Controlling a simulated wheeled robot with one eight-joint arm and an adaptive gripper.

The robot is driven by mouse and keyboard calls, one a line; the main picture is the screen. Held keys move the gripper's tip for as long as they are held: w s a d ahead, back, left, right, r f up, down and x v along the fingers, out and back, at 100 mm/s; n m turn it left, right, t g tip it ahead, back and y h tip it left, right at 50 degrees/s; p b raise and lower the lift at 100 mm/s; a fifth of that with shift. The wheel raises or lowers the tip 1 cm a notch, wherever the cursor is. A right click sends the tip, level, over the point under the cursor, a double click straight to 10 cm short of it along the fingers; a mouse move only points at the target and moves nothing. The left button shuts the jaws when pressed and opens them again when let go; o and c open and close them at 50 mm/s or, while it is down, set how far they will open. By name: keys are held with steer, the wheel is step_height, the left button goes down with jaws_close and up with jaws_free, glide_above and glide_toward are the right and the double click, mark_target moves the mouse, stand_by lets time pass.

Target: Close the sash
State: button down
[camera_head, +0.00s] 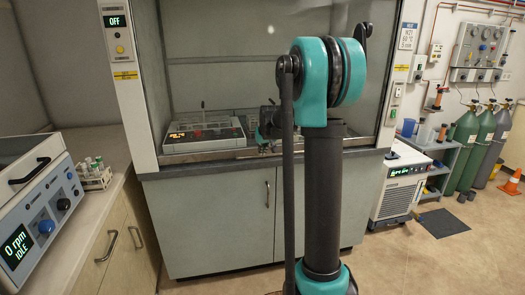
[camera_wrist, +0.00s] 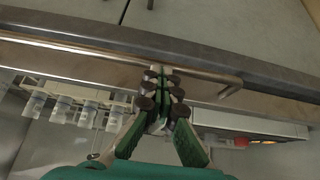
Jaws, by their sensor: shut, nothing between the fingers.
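The fume hood's sash is a clear pane (camera_head: 225,85) in the head view. Its lower edge looks low, close to the hood sill; I cannot tell how large a gap is left. In the wrist view a thin metal handle (camera_wrist: 75,52) runs along a pale bar, with its bent end right of the fingers. My gripper (camera_wrist: 161,74) is shut and empty, its fingertips at the handle; touching or just apart is unclear. In the head view my gripper (camera_head: 268,130) is at the sash's lower edge, partly hidden by my arm.
Inside the hood stands a grey instrument (camera_head: 203,134). The wrist view shows a rack of white-labelled vials (camera_wrist: 75,108) left of the fingers and a device with a red knob (camera_wrist: 241,142) at right. A display reading OFF (camera_head: 115,21) is on the left post. Cabinet doors (camera_head: 220,220) are below.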

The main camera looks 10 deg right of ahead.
steer(key=w+r+v, duration=0.1)
steer(key=w+v, duration=0.1)
steer(key=v, duration=1.1)
steer(key=s+a+f+g, duration=0.1)
steer(key=s+f, duration=0.7)
steer(key=s, duration=0.4)
steer(key=s+a+f, duration=0.1)
steer(key=s+f, duration=0.7)
steer(key=s, duration=0.4)
steer(key=s+a+f+g, duration=0.1)
steer(key=s+f, duration=0.7)
steer(key=s, duration=0.4)
steer(key=shift+a+f+g, duration=0.2)
steer(key=shift+f+g, duration=0.05)
steer(key=shift+g, duration=0.05)
